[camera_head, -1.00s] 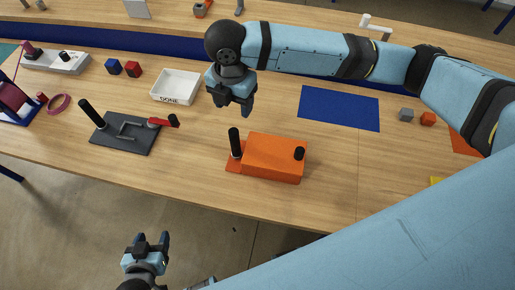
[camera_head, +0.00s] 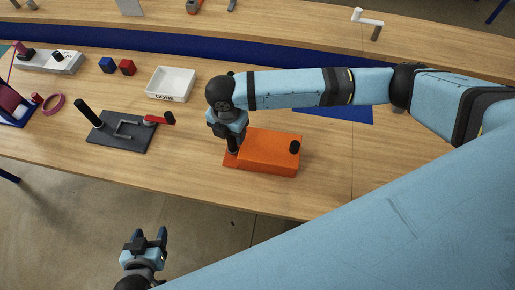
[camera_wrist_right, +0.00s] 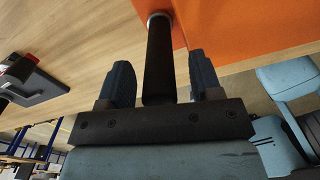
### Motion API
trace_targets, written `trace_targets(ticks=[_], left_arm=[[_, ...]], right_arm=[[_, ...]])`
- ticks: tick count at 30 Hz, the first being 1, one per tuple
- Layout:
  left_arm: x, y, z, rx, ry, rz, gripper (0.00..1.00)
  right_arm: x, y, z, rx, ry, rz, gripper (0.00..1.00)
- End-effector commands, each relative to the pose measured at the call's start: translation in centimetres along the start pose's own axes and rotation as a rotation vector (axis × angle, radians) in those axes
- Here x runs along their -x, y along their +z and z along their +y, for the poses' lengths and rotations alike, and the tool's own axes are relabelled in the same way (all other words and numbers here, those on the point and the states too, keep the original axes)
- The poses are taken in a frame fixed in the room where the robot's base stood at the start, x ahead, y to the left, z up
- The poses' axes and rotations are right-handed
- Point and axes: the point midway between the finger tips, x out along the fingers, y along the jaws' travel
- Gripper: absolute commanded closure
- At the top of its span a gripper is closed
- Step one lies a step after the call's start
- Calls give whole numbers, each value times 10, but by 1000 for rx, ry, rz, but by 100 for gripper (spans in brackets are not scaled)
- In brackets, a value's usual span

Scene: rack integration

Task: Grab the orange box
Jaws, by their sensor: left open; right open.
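The orange box (camera_head: 269,153) lies on the wooden table in the head view, with a short black knob (camera_head: 294,147) on its right end. A black upright handle stands at its left end; the right wrist view shows this handle (camera_wrist_right: 159,60) between the two fingers, with the orange surface (camera_wrist_right: 245,30) beside it. My right gripper (camera_head: 231,142) is open around the handle, and hides most of it in the head view. My left gripper (camera_head: 149,242) is open and empty, off the table's front edge.
Left of the box are a dark plate with a black post (camera_head: 119,134) and a red-handled lever, and a white tray (camera_head: 171,84) marked DONE. A blue mat (camera_head: 345,114) is partly hidden behind my right arm.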

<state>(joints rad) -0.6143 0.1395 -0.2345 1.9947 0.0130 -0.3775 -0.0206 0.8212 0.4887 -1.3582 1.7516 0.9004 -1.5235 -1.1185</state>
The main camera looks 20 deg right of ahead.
Motion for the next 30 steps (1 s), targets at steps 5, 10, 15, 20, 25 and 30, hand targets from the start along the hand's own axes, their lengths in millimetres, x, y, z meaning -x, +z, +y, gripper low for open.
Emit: trace_targets(ticks=[5,10,15,20,25,30], left_arm=[[0,0,0,0,0,0,41],[0,0,0,0,0,0,41],[0,0,0,0,0,-1,41],[0,0,0,0,0,-1,41],[0,1,0,0,0,-2,41],[-1,2,0,0,1,-2,41]], right_arm=[[-3,0,0,1,0,0,41],[-3,0,0,1,0,0,66],[-3,0,0,1,0,0,100],[-2,0,0,1,1,0,100],[0,0,0,1,2,0,100],[11,0,1,1,2,-1,100]])
